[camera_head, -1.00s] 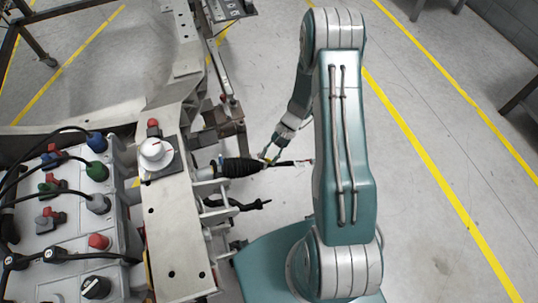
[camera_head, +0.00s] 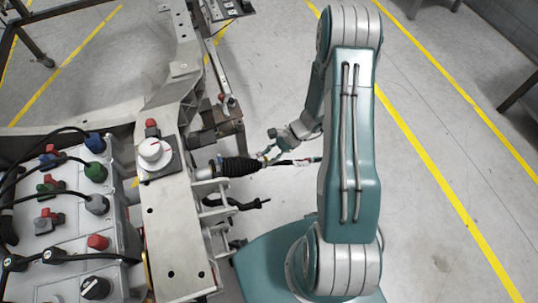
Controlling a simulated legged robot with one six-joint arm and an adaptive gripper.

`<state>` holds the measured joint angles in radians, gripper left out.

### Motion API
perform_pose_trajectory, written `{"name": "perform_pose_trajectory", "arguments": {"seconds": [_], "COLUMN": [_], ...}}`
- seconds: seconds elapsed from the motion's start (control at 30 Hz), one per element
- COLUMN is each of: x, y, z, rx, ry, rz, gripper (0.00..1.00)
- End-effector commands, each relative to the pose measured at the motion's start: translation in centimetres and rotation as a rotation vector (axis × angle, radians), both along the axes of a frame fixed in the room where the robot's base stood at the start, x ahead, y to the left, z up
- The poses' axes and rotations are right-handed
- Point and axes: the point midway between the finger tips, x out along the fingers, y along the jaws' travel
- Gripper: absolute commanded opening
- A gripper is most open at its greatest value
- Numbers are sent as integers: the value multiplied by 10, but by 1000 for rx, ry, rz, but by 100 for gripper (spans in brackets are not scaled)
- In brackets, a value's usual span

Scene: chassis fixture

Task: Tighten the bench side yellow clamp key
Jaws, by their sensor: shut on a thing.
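A small yellow piece, which looks like the yellow clamp key (camera_head: 262,156), shows at the right end of a black ribbed sleeve (camera_head: 238,167) on the side of the pale metal chassis. My gripper (camera_head: 266,154) reaches in from the right, and its fingers are shut on this yellow piece. The fingers hide most of the key, so its exact turn angle cannot be told. A thin dark rod or cable with a light and red tip (camera_head: 295,162) runs right from the same spot, just below my gripper.
A grey box with coloured plugs and black cables (camera_head: 65,215) stands at the left. A white dial (camera_head: 154,154) sits on the chassis beam (camera_head: 170,230). Black parts (camera_head: 235,204) stick out below the sleeve.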

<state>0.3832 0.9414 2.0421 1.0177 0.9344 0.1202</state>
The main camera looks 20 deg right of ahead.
Motion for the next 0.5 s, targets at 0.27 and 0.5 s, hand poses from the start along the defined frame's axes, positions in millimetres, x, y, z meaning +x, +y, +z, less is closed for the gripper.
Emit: {"name": "perform_pose_trajectory", "arguments": {"seconds": [0.27,0.5], "x": [3,4], "y": [-1,-1], "z": [1,1], "rx": [-4,-3], "ry": [8,7], "rz": [-38,-39], "gripper": [0,0]}}
